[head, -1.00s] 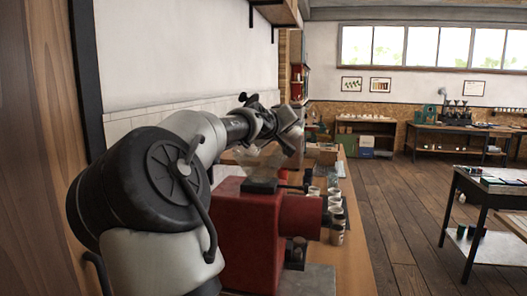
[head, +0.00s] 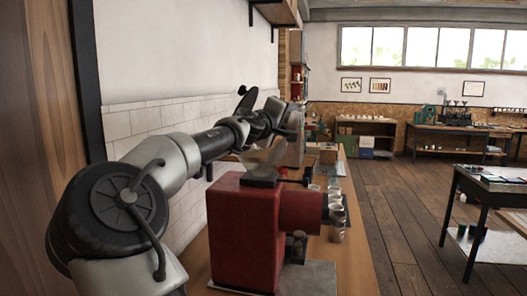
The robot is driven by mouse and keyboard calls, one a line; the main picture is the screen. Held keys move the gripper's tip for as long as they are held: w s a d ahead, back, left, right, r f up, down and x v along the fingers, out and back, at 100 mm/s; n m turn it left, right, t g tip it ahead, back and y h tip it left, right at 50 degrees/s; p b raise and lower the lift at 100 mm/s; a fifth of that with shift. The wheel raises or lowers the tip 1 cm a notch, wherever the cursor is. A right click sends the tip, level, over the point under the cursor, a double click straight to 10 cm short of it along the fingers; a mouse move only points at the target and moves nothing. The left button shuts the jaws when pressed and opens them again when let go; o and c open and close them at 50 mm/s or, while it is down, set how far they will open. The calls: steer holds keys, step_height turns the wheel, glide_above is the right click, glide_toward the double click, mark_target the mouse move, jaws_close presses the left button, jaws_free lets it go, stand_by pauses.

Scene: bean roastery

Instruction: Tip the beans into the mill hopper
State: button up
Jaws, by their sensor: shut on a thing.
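The red mill (head: 245,230) stands on the wooden counter, right in front of my arm. Its clear hopper (head: 265,155) sits on top of a dark collar and looks like a see-through funnel. My gripper (head: 292,118) is at the far end of my arm, above and beyond the hopper. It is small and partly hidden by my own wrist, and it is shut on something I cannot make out. A dark rounded shape shows beside the wrist; I cannot tell whether it is part of my arm. No beans can be made out.
A tiled wall (head: 150,125) runs close along the left. A dark table (head: 490,190) stands at the right, with open floor (head: 400,220) between.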

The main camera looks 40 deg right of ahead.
steer(key=shift+w+a+f+n+b, duration=0.1)
steer(key=shift+f+n+b, duration=0.2)
steer(key=shift+f+b, duration=0.1)
steer(key=shift+w+a+r, duration=0.1)
steer(key=shift+r, duration=0.25)
steer(key=shift+w+a+r+n+h+b, duration=0.25)
steer(key=shift+w+a+n+h+b, duration=0.15)
steer(key=shift+n+b, duration=0.6)
steer(key=shift+s+r+t, duration=0.15)
steer(key=shift+r+t, duration=0.1)
steer(key=shift+t, duration=0.05)
steer(key=shift+a+n+b, duration=0.1)
steer(key=shift+n+b, duration=0.2)
steer(key=shift+b, duration=0.15)
steer(key=shift+r+h, duration=0.1)
steer(key=shift+h, duration=0.2)
steer(key=shift+n+b, duration=0.3)
steer(key=shift+b, duration=0.1)
steer(key=shift+w+a+r+t, duration=0.1)
steer(key=shift+w+r+t, duration=0.1)
steer(key=shift+r+t, duration=0.1)
